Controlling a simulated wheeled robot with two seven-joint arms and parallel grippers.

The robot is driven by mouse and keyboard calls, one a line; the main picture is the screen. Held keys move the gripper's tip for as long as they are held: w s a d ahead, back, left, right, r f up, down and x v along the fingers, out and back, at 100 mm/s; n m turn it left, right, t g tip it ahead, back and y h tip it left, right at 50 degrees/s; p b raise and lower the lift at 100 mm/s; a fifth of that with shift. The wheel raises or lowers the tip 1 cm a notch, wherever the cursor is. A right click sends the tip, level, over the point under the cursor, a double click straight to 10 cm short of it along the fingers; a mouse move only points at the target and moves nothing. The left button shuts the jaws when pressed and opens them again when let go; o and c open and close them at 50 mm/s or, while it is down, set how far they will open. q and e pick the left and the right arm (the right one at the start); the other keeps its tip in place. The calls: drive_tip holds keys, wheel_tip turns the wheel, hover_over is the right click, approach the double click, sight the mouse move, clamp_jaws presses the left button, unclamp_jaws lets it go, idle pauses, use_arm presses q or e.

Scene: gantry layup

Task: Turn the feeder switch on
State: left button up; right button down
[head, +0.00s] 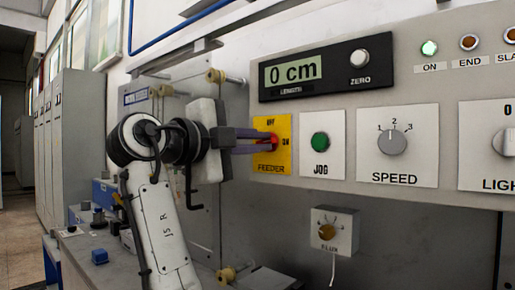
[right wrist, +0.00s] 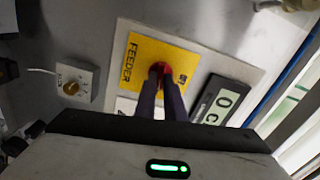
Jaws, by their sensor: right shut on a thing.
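The feeder switch is a red knob (head: 274,141) on a yellow plate (head: 271,163) marked FEEDER, with OFF above the knob and ON to its right. My right gripper (head: 268,142) comes in from the left, its purple fingers shut on the red knob. In the right wrist view the fingers (right wrist: 161,78) reach the red knob (right wrist: 161,67) on the yellow plate (right wrist: 140,59). The fingers cover much of the knob, so I cannot tell which mark it points to. My left gripper is not in view.
Right of the plate are a green JOG button (head: 320,142), a SPEED dial (head: 393,142) and a light switch. A FLUX box (head: 335,231) with a hanging cord sits below.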

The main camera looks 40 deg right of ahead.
drive_tip(key=shift+m, duration=0.8)
drive_tip(key=c, duration=1.8)
unclamp_jaws()
drive_tip(key=shift+c, duration=0.2)
drive_tip(key=shift+a, duration=0.1)
drive_tip(key=a, duration=1)
drive_tip(key=shift+s+b, duration=0.35)
drive_tip(key=shift+s, duration=0.1)
